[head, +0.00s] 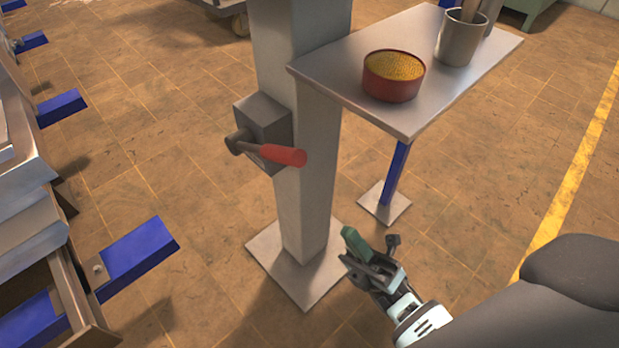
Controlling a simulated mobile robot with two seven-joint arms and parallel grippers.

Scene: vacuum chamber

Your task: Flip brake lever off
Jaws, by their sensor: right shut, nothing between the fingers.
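The brake lever (277,154) has a red handle and a dark pivot. It sticks out to the right from a grey box (264,118) on a grey metal post (309,190), and its handle lies nearly level, tipped slightly down at the red end. My right gripper (367,246) is low at the right of the post's foot, below the lever and apart from it. Its fingers are shut with nothing between them. My left gripper is not in view.
A metal shelf (455,85) joins the post at the right, holding a red tin (393,76) and a grey cup (461,38). A blue leg (396,172) supports it. Metal structures with blue beams (140,255) stand at the left. Floor between them and the post is clear.

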